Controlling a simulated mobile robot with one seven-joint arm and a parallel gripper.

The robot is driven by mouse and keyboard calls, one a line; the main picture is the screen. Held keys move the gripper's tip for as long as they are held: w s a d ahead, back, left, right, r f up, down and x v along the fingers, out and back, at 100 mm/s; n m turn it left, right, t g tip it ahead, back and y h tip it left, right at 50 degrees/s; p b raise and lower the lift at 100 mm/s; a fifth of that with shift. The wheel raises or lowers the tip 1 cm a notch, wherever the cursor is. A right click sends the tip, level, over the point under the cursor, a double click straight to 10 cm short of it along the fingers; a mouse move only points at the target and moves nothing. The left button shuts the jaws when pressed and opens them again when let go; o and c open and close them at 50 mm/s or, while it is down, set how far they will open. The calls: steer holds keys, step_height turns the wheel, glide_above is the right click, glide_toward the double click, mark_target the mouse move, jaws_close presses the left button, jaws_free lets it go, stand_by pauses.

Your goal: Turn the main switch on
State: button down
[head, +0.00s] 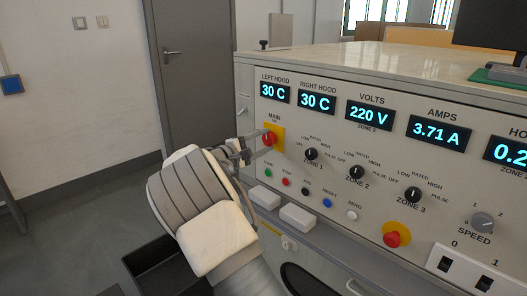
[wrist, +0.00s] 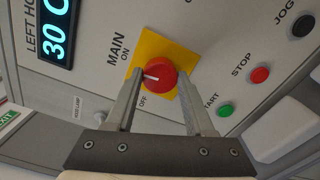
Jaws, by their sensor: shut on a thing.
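The main switch is a red rotary knob (head: 269,139) on a yellow plate (head: 279,133) at the left of the control panel, under the label MAIN. In the wrist view the knob (wrist: 160,74) has a white mark pointing left, between the ON and OFF labels. My gripper (head: 261,142) is at the knob; in the wrist view its two fingers (wrist: 160,80) stand on either side of it, shut on it. The fingers hide part of the yellow plate.
Lit displays read 30 C, 30 C, 220 V (head: 370,114) and 3.71 A (head: 440,132). Zone knobs (head: 311,154) and several push buttons sit right of and below the switch. A red stop button (head: 392,239) is farther right. Open floor lies left, before a grey door (head: 190,70).

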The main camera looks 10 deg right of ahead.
steer(key=shift+f+m+b, duration=0.1)
steer(key=shift+m+b, duration=0.5)
steer(key=shift+c, duration=1.3)
jaws_free()
steer(key=shift+a, duration=0.1)
steer(key=p+v, duration=0.4)
steer(key=v, duration=1.3)
steer(key=shift+s, duration=0.15)
